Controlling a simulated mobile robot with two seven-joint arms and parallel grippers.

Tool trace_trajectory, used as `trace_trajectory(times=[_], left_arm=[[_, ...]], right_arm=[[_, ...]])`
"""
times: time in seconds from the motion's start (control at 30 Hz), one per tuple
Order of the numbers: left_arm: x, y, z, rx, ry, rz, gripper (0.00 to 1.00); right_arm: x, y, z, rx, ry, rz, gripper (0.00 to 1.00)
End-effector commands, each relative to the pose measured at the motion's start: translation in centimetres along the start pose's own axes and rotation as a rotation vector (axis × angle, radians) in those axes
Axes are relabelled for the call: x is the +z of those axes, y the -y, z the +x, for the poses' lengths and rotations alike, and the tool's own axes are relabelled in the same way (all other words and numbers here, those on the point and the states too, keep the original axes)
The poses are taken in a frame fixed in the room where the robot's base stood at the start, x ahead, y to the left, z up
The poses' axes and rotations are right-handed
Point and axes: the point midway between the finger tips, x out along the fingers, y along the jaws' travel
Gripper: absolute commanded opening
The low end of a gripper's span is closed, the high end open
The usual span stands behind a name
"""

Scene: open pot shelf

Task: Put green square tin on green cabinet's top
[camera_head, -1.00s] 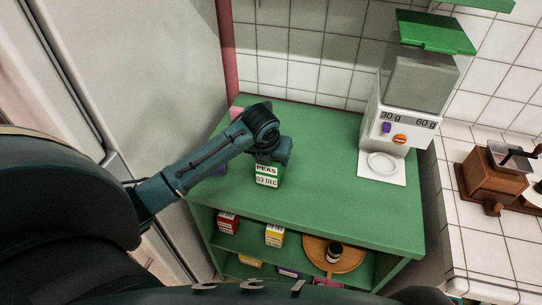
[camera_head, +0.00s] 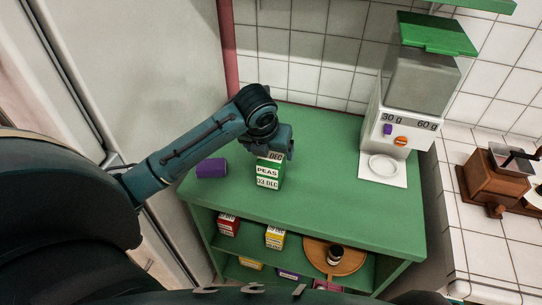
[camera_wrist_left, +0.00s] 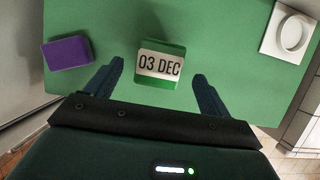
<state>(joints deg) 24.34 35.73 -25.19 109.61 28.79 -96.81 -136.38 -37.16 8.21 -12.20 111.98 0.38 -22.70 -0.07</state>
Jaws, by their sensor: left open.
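The green square tin (camera_head: 268,177), with white "PEAS" and "03 DEC" labels, stands upright on the green cabinet's top (camera_head: 325,205). It also shows in the left wrist view (camera_wrist_left: 161,65), with its "03 DEC" label facing the camera. My left gripper (camera_head: 272,148) is just above the tin in the head view. In the left wrist view the left gripper (camera_wrist_left: 158,70) is open, with one finger on each side of the tin's outline and visible gaps. My right gripper is not in view.
A purple tin (camera_head: 212,168) lies left of the green tin. A dispenser (camera_head: 412,105) with a white tray (camera_head: 384,182) stands at the back right. Red (camera_head: 229,225) and yellow (camera_head: 275,237) tins and a round wooden board (camera_head: 350,262) are on the shelf below. The top's front right is clear.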

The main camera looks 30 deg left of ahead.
Motion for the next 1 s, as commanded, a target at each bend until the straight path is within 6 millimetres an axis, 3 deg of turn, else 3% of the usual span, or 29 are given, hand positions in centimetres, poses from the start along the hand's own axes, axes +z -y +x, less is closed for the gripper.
trace_trajectory(times=[0.1,0.33,1.0], left_arm=[[0.1,0.0,-2.5,0.000,0.005,0.002,0.82],[0.0,0.0,-5.1,0.001,0.000,0.002,0.82],[-0.5,0.2,-5.3,-0.005,-0.005,-0.023,0.82]], right_arm=[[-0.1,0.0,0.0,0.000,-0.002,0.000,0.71],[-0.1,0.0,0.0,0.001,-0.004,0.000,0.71],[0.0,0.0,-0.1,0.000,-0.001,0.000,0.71]])
